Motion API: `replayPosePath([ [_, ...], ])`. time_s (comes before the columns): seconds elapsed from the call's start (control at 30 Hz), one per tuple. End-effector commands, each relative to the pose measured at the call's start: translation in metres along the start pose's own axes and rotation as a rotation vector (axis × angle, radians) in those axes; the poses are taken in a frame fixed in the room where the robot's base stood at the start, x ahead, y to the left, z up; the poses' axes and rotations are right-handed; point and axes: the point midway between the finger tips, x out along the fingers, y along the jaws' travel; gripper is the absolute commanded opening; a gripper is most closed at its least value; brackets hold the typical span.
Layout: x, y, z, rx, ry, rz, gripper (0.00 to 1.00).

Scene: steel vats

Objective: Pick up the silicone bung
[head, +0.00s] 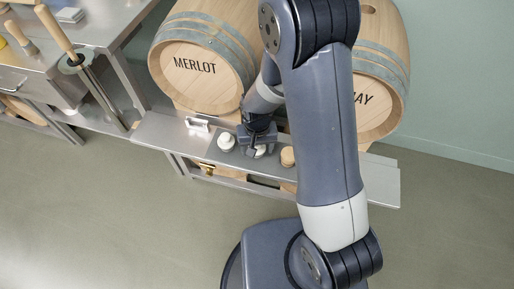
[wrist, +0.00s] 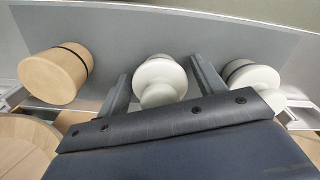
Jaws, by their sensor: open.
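A plain white stopper (wrist: 160,77), which looks like the silicone bung, stands on a grey mat (wrist: 212,35). It is between the two fingers of my open gripper (wrist: 161,68) in the wrist view, with a small gap on each side. In the head view the white stopper (head: 259,150) is partly hidden under my gripper (head: 254,150). A second white stopper with a dark band (wrist: 250,77) stands outside one finger; it also shows in the head view (head: 226,142). A wooden stopper with a dark band (wrist: 55,73) stands on the other side, also in the head view (head: 288,157).
The stoppers are on a narrow steel shelf (head: 160,133) before two barrels, one marked MERLOT (head: 195,66). A small white bracket (head: 197,124) is on the shelf left of the stoppers. A steel bench (head: 100,28) with tools is at left. My arm hides part of the right barrel (head: 375,95).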

Motion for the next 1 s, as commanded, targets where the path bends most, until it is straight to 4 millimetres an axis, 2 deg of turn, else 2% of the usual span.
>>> replayPosePath([
  [0.07, 0.0, 0.0, 0.0, 0.0, 0.0, 0.0, 0.64],
  [0.5, 0.0, 0.0, 0.0, 0.0, 0.0, 0.0, 0.28],
  [0.77, -0.003, 0.0, 0.0, 0.0, 0.0, 0.0, 0.28],
  [0.87, -0.013, 0.0, -0.001, 0.0, 0.002, -0.001, 0.28],
  [1.0, -0.037, 0.0, -0.001, 0.0, 0.005, -0.001, 0.28],
])
